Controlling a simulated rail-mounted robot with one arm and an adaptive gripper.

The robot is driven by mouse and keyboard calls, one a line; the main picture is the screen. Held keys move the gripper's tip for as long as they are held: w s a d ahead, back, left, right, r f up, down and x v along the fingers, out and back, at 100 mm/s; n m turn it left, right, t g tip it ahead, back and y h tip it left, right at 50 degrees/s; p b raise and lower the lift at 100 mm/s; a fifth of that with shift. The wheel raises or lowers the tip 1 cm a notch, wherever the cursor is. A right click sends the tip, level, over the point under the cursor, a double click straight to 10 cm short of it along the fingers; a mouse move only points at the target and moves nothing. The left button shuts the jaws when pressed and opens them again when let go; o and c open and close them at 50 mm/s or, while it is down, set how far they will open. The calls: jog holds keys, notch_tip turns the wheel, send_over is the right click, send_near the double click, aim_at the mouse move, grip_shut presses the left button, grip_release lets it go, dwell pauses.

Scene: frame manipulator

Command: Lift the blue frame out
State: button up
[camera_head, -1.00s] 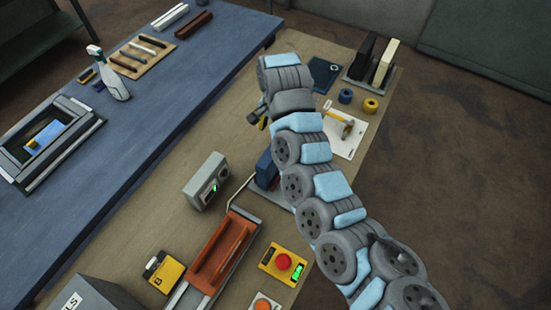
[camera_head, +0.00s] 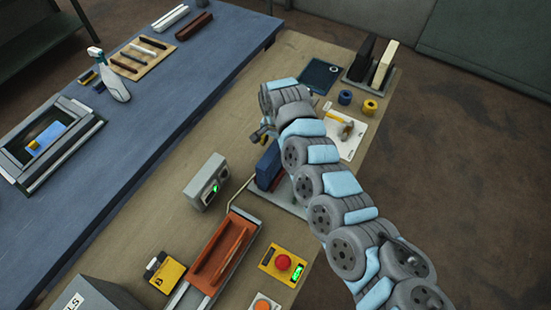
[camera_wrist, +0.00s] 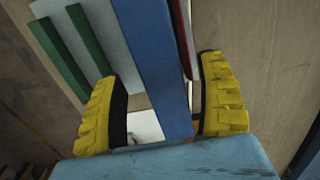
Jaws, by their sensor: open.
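The blue frame (camera_head: 268,165) stands upright in a grey rack (camera_head: 285,203) on the tan table, partly hidden by my arm in the head view. In the wrist view the blue frame (camera_wrist: 155,60) runs as a long bar between my two yellow-padded fingers. My gripper (camera_wrist: 158,78) is open, with one finger on each side of the bar and visible gaps beside it. In the head view my gripper (camera_head: 262,134) is just above and behind the frame, mostly hidden by my wrist.
A red piece (camera_wrist: 182,40) stands close beside the blue frame, near the right finger. Green slats (camera_wrist: 65,50) lie to the left. In the head view a grey box with a green light (camera_head: 206,182) stands left of the rack.

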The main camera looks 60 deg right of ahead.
notch_tip(320, 180, down, 4)
jog(key=shift+f, duration=0.1)
grip_shut()
dwell(0.4)
